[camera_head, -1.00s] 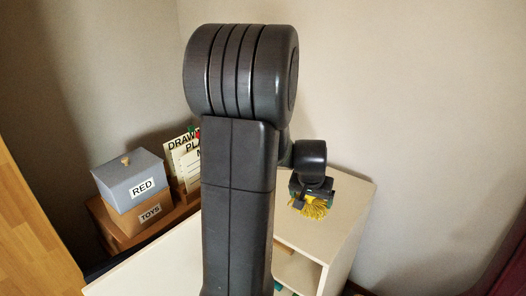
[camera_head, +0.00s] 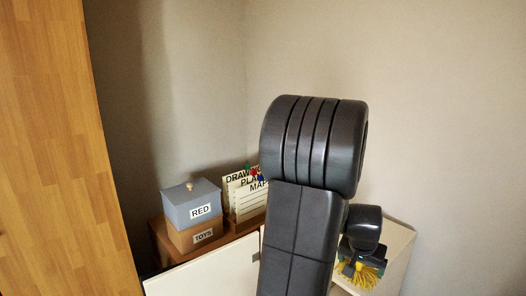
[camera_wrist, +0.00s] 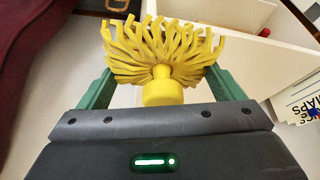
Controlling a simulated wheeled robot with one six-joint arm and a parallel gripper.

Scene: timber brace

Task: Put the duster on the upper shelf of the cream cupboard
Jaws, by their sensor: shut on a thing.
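The duster (camera_wrist: 158,50) has yellow strands and a yellow collar. My gripper (camera_wrist: 160,88) is shut on it, with a green finger on each side and the strands pointing away from the wrist. In the head view the duster (camera_head: 368,275) shows low at the right, below my gripper (camera_head: 358,257). The cream cupboard (camera_head: 398,242) is behind it there, mostly hidden by my arm. In the wrist view pale boards (camera_wrist: 270,62), apparently the cupboard's, lie beyond and right of the duster. I cannot tell which shelf is which, or whether the duster touches anything.
A blue-grey box marked RED (camera_head: 188,205) sits on a brown box marked TOYS (camera_head: 190,238). Labelled files (camera_head: 243,200) stand beside them. A pale panel (camera_head: 205,278) is in front. A wooden surface (camera_head: 45,150) rises at the left. A dark red thing (camera_wrist: 30,40) is left in the wrist view.

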